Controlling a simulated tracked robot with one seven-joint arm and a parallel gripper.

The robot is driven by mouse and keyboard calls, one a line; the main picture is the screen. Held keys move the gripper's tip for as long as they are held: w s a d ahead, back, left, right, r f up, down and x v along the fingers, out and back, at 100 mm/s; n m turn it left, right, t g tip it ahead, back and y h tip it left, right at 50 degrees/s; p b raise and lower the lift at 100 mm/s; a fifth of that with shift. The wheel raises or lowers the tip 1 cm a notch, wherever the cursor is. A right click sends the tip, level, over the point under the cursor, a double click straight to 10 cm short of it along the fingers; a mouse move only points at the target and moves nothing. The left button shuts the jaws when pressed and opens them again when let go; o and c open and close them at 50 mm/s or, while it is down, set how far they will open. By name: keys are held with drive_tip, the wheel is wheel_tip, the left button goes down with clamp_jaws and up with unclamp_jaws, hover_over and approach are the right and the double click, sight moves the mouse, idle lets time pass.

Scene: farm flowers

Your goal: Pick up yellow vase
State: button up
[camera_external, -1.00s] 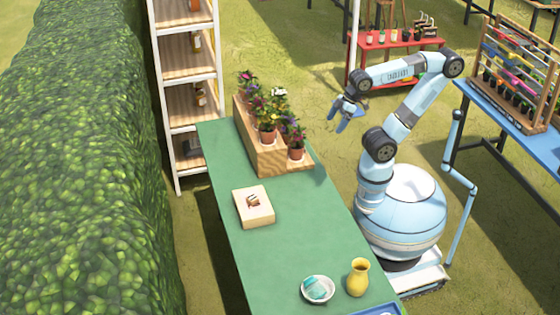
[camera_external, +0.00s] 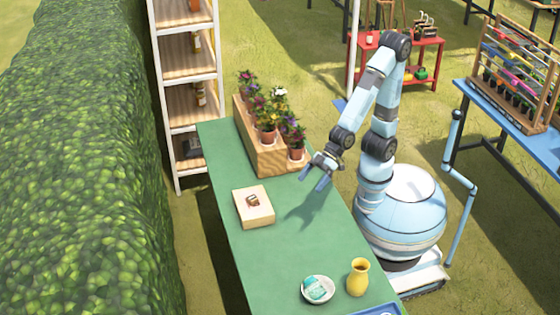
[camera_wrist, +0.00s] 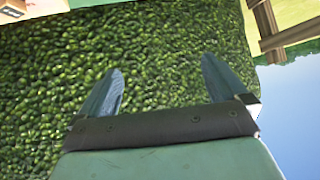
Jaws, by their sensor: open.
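The yellow vase (camera_external: 358,277) stands upright near the right edge of the green table, at its near end, in the external view. My gripper (camera_external: 313,180) is open and empty above the table's right edge, close to the potted flowers and well behind the vase. In the wrist view my gripper (camera_wrist: 160,90) shows two spread blue fingers with nothing between them. The vase is not visible in the wrist view.
A white bowl (camera_external: 317,290) with something teal sits just left of the vase. A blue tray (camera_external: 380,310) is at the near edge. A wooden box (camera_external: 254,207) and a wooden stand (camera_external: 258,152) with potted flowers are farther back. The table middle (camera_external: 275,255) is clear.

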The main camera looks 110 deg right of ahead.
drive_tip(key=a+f+n+t+y, duration=0.1)
drive_tip(key=a+f+y, duration=0.1)
drive_tip(key=a+f, duration=0.6)
drive_tip(key=n+t+y, duration=0.2)
drive_tip(key=n+y, duration=0.3)
drive_tip(key=y, duration=0.1)
approach(362, 262)
drive_tip(key=x, duration=0.9)
drive_tip(key=shift+w+f, duration=0.15)
drive_tip(key=shift+w, duration=0.1)
drive_tip(key=shift+s+a+x, duration=0.1)
drive_tip(key=shift+s+x, duration=0.05)
drive_tip(key=shift+x, duration=1.2)
drive_tip(key=shift+s+a+x, duration=0.1)
drive_tip(key=shift+a+x, duration=0.05)
drive_tip(key=shift+x, duration=1.15)
drive_tip(key=c, duration=1.8)
